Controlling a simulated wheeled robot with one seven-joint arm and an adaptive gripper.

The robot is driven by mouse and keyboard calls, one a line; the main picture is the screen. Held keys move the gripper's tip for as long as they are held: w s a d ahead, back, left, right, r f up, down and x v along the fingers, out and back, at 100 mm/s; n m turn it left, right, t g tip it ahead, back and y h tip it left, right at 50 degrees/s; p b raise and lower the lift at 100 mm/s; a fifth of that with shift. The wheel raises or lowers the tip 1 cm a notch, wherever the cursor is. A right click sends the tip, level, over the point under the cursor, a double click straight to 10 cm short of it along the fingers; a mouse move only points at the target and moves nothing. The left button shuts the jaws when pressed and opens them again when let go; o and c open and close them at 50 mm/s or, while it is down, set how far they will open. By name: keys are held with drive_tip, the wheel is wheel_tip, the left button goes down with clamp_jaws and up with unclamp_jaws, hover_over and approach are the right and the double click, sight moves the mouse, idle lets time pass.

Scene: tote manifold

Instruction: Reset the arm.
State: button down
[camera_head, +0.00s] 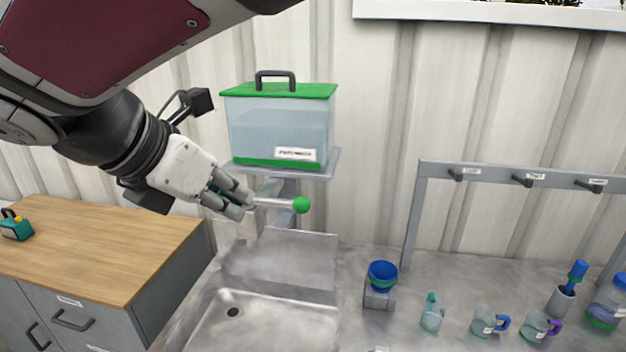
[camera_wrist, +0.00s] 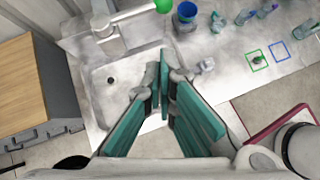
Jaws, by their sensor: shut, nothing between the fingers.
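My arm reaches in from the upper left of the head view. My gripper (camera_head: 246,205) is shut and empty, in front of the lever (camera_head: 273,203) with a green ball end; I cannot tell whether they touch. In the wrist view my gripper's fingertips (camera_wrist: 163,76) come together above the sink area, and the green ball (camera_wrist: 163,5) is at the top edge, apart from them. The clear tote (camera_head: 277,134) with green lid and dark handle stands on a grey shelf (camera_head: 330,165) behind the lever.
A steel sink (camera_head: 262,318) lies below my gripper. A wooden-topped cabinet (camera_head: 95,240) is at left. A blue bowl (camera_head: 382,272) on a stand, a spray bottle (camera_head: 432,314), mugs (camera_head: 487,322) and a hook rail (camera_head: 520,172) are at right. The wrist view shows green (camera_wrist: 257,68) and blue outlines.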

drive_tip(key=s+d+f+m+g, duration=0.1)
drive_tip(key=s+d+m+g, duration=0.15)
drive_tip(key=d+m, duration=1.4)
drive_tip(key=s+d+f+m+y, duration=0.2)
drive_tip(key=s+d+m, duration=0.2)
drive_tip(key=d+m, duration=0.3)
drive_tip(key=s+d+f+m+y+b, duration=0.1)
drive_tip(key=s+d+f+m+y, duration=0.1)
drive_tip(key=d+m, duration=0.4)
drive_tip(key=shift+s+d+f+m, duration=0.35)
drive_tip(key=shift+s+d+f, duration=0.45)
drive_tip(key=shift+d, duration=0.25)
drive_tip(key=c, duration=2.4)
unclamp_jaws()
drive_tip(key=shift+r+t, duration=0.15)
drive_tip(key=shift+t, duration=0.1)
